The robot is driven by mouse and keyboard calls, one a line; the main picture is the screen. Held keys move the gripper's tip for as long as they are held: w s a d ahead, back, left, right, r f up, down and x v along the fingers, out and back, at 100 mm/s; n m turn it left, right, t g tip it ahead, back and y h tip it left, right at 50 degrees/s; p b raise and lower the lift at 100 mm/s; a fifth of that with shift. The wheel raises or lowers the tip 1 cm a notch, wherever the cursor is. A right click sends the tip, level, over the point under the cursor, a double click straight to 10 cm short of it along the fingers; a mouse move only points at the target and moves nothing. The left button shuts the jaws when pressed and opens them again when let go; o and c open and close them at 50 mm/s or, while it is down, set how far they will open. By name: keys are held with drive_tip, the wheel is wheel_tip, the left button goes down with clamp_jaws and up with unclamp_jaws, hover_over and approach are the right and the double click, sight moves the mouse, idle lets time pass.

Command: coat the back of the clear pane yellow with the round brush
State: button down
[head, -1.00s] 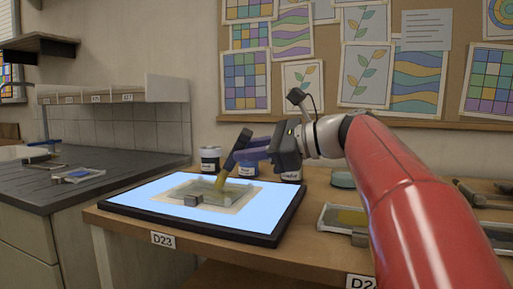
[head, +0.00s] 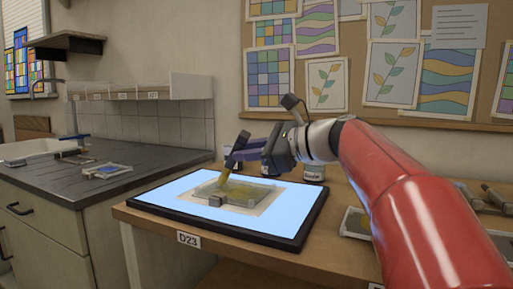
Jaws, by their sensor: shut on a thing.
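My gripper (head: 252,153) is shut on a brush (head: 238,150) with a dark handle and a yellow lower part. The brush is tilted, and its tip is down at the far left part of the pane (head: 250,191). I cannot tell whether the bristles touch it. The pane lies on a pale sheet on the lit panel (head: 165,199) and shows a yellowish tint. Small grey blocks (head: 217,200) stand at its near side. Part of the pane's far side is hidden behind the brush.
A paint jar (head: 314,171) stands behind the panel; others are mostly hidden by my gripper. A tray (head: 356,222) lies to the right, partly behind my red arm. A dark counter (head: 60,182) with tools is at the left.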

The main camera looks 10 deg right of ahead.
drive_tip(key=shift+r+p+x, duration=0.15)
drive_tip(key=shift+r+x, duration=0.05)
drive_tip(key=shift+x, duration=0.8)
drive_tip(key=shift+r+p+x, duration=0.15)
drive_tip(key=shift+r+x, duration=0.1)
drive_tip(key=shift+x, duration=0.75)
drive_tip(key=shift+w+r, duration=0.1)
drive_tip(key=shift+r, duration=0.45)
drive_tip(key=w+d, duration=0.3)
drive_tip(key=w, duration=0.1)
drive_tip(key=shift+d, duration=0.3)
drive_tip(key=shift+f, duration=0.35)
drive_tip(key=shift+f, duration=0.25)
drive_tip(key=shift+s+d, duration=0.1)
